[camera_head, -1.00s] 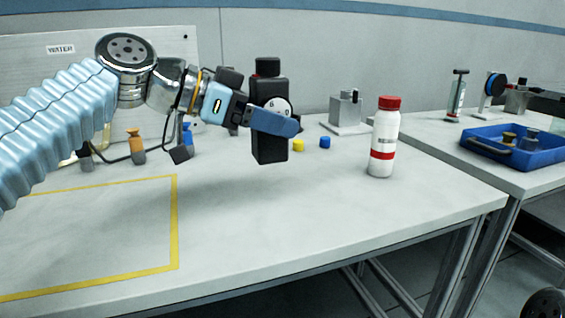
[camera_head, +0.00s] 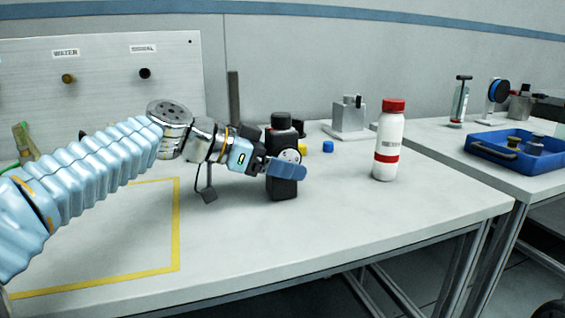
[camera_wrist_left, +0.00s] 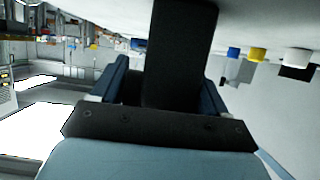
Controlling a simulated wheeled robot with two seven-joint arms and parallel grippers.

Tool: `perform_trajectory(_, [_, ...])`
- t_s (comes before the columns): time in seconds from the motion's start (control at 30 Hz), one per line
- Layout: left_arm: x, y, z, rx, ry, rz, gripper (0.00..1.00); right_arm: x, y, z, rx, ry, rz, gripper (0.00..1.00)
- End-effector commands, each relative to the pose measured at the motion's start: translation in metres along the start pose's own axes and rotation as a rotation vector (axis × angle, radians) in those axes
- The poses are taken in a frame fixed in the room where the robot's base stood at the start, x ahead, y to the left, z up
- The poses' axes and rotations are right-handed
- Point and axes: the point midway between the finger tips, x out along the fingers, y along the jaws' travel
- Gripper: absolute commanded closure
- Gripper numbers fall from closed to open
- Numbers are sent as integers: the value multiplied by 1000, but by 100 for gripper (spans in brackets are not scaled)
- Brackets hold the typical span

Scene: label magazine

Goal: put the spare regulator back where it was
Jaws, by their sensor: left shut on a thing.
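A black regulator (camera_head: 282,187) with a dark cap on top and a round pale dial on its front stands upright in my left gripper (camera_head: 288,168). The gripper is shut on its body, with a blue finger across the front below the dial. The regulator is low over the bench, right of the yellow taped outline; I cannot tell whether its base touches the bench. In the left wrist view the black body (camera_wrist_left: 178,50) runs up between the blue fingers. My right gripper is not in view.
A white bottle (camera_head: 389,150) with a red cap stands to the right on the bench (camera_head: 340,215). A blue tray (camera_head: 510,160) sits on the right-hand bench. The front bench area is clear.

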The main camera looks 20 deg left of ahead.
Motion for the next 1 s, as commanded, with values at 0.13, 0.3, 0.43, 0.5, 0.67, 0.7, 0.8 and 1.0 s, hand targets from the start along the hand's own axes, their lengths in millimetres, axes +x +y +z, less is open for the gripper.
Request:
perform_trajectory(0.13, [1,0,3,0,0,0,24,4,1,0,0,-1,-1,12])
perform_trajectory(0.3, [1,0,2,0,-1,0,0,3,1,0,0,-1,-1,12])
perform_trajectory(0.43, [1,0,2,0,-1,0,0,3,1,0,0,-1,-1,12])
perform_trajectory(0.5, [1,0,2,0,-1,0,0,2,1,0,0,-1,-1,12])
perform_trajectory(0.67, [-8,-1,-1,0,1,-2,0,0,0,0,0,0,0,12])
perform_trajectory(0.7, [-15,-1,0,0,1,-2,0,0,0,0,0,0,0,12])
perform_trajectory(0.8, [-37,0,-1,1,2,-3,0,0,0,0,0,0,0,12])
perform_trajectory(1.0, [-84,-1,-1,0,2,-3,0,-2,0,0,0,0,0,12])
